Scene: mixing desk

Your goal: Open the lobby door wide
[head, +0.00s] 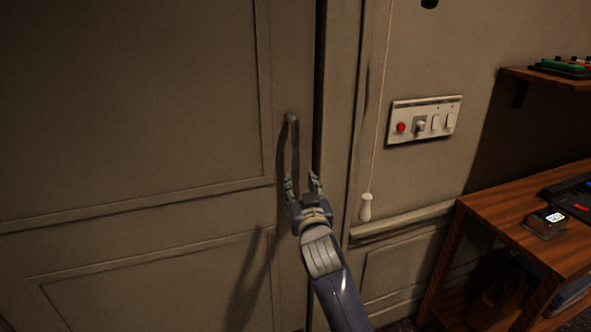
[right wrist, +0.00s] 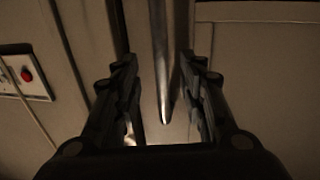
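The lobby door (head: 150,130) is a large panelled beige door filling the left of the head view. A dark vertical gap runs along its right edge, beside the frame. A slim vertical handle (head: 293,140) sits near that edge. My right gripper (head: 302,180) is at the lower part of the handle. In the right wrist view its fingers (right wrist: 160,95) are spread apart, with the metal handle (right wrist: 160,60) between them and room on both sides. I cannot tell how deep the handle lies between the fingers. My left gripper is not in view.
Right of the door frame is a switch panel (head: 425,120) with a red button. A pull cord with a white knob (head: 366,206) hangs nearby. A wooden desk (head: 500,225) and a shelf (head: 545,77) stand at the right.

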